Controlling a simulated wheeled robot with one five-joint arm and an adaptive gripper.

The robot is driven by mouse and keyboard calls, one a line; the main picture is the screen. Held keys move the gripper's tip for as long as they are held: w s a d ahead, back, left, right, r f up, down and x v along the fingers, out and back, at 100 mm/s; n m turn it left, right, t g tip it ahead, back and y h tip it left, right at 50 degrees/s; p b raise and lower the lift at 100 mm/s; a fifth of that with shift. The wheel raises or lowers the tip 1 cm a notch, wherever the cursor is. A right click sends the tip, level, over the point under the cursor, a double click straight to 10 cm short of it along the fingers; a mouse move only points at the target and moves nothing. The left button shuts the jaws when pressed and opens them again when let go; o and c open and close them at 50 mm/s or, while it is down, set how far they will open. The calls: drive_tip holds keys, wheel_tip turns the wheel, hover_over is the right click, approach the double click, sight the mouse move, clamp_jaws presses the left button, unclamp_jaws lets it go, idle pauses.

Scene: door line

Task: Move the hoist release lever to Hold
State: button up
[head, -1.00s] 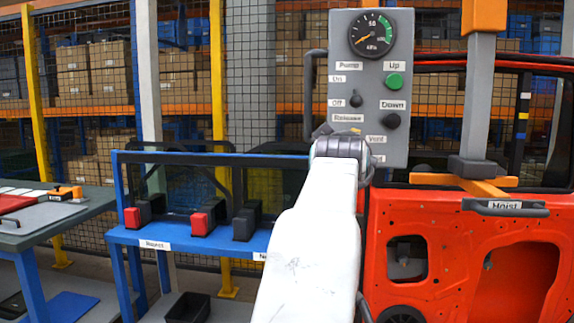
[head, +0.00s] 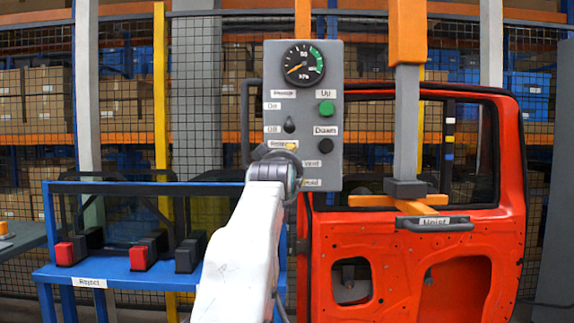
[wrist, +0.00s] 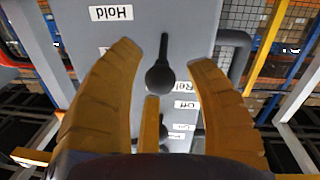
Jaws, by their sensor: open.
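The grey control panel (head: 333,165) stands in the middle of the head view. The hoist release lever (wrist: 160,76) shows in the wrist view as a dark round knob on a thin stem. The Hold label (wrist: 110,13) is at the top there, upside down, with another label below it. The knob lies on the far side of that lower label from Hold. My gripper (wrist: 166,55) is open, with tan fingers on both sides of the knob; I see no clear contact. In the head view my gripper (head: 289,150) is over the panel's lower left and hides the lever.
The panel also carries a gauge (head: 303,63), a pump knob (head: 290,124), a green Up button (head: 326,108) and a dark Down button (head: 325,145). A grey handle (wrist: 236,55) runs beside the panel. A red door (head: 400,255) hangs right. A blue rack (head: 120,278) stands left.

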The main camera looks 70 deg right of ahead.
drive_tip(key=shift+w+d, duration=0.1)
drive_tip(key=shift+d, duration=0.25)
clamp_jaws()
idle(0.4)
